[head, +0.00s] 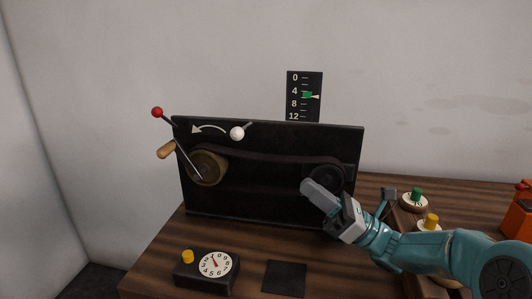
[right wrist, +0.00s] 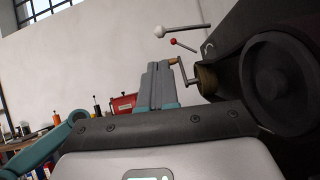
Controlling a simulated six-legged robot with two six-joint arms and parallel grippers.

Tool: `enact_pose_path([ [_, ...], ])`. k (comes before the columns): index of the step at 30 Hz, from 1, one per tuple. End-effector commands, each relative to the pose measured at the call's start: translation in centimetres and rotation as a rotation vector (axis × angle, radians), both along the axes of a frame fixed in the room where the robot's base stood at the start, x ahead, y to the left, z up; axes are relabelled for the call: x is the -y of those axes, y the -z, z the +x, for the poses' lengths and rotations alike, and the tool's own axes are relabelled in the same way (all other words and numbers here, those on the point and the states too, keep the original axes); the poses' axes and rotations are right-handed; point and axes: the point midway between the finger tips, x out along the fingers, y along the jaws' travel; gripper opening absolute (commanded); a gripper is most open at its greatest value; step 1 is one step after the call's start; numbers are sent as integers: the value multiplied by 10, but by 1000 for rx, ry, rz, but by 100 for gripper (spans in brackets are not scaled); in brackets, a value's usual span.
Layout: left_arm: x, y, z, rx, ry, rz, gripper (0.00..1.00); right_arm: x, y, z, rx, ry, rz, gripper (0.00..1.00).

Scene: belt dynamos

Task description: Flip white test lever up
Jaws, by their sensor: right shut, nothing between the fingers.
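The white test lever (head: 237,133) has a white ball on a short grey rod, near the top edge of the black panel (head: 270,205). A curved white arrow beside it points left. In the right wrist view the white ball (right wrist: 159,31) is at the end of a rod that lies nearly level. My right gripper (head: 312,188) is shut and empty, in front of the panel near the dark right pulley (head: 326,178). It is below and to the right of the white lever and apart from it. The right wrist view shows its fingers (right wrist: 158,85) together. My left gripper is not in view.
A red-knobbed lever (head: 157,112) and a wooden crank handle (head: 166,149) stick out at the panel's left, by the brass pulley (head: 208,167). A dial box (head: 215,265) and black pad (head: 285,278) lie in front. A scale (head: 304,96) stands behind.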

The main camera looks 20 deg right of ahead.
Motion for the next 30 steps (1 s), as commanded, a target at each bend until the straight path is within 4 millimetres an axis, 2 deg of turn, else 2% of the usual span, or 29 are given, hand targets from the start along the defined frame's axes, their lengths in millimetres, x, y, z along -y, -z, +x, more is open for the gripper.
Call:
enact_pose_path([
  [5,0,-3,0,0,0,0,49,-14,-13,11,3,-3,-2,0],
  [19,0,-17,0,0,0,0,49,-74,-68,61,1,-4,-1,0],
  [24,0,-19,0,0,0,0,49,-85,-78,70,0,-1,0,0],
  [30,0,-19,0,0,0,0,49,-88,-80,73,-1,0,-1,0],
])
